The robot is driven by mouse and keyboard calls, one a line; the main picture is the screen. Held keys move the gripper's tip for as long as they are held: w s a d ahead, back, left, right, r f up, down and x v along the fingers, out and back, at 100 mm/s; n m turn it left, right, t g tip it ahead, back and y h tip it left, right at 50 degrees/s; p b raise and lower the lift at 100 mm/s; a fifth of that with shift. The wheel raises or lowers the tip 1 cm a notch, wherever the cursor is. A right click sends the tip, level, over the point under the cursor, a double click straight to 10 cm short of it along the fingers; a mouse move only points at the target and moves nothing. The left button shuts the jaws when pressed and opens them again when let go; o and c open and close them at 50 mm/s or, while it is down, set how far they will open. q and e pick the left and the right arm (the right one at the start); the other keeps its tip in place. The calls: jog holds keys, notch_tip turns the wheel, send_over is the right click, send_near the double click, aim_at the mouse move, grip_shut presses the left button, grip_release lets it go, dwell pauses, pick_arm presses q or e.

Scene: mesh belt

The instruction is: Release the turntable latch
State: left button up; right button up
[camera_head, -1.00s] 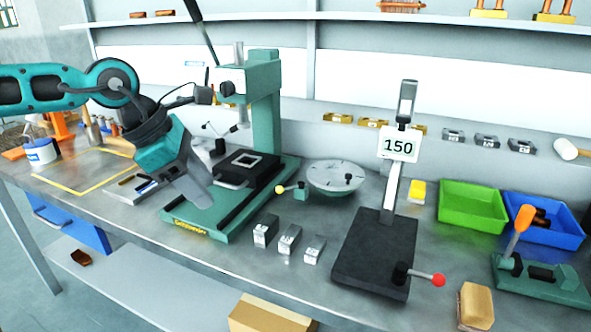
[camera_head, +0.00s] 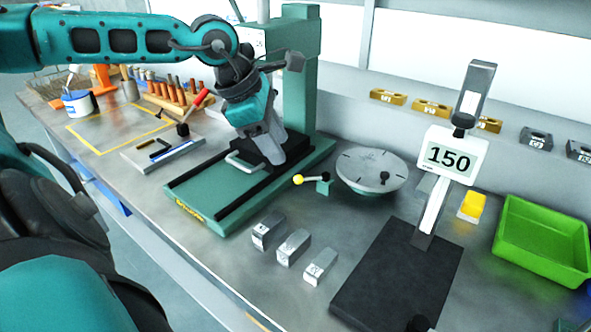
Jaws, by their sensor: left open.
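The turntable (camera_head: 371,170) is a round pale grey disc with radial marks and a small dark knob, on the bench right of the green press. Its latch (camera_head: 313,181) sits at the disc's left edge: a green block with a lever ending in a yellow ball, pointing left. My left gripper (camera_head: 274,158) points down over the press base, left of the latch and apart from it. It is open, with nothing seen between its fingers, though the fingers overlap in this view. My right gripper is not in view.
The green press (camera_head: 297,70) rises behind my left gripper. Several grey metal blocks (camera_head: 293,247) stand in front of the latch. A black stand (camera_head: 400,278) with a "150" display (camera_head: 450,157) is at the right, near a green bin (camera_head: 545,238). Bare bench lies around the latch.

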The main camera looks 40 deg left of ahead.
aim_at(297, 176)
pick_arm(q)
jog(key=x, duration=0.5)
jog(key=shift+d+r, duration=0.1)
jog(key=shift+d, duration=0.05)
jog(key=shift+x, duration=1.85)
jog(key=shift+c, duration=0.3)
grip_shut()
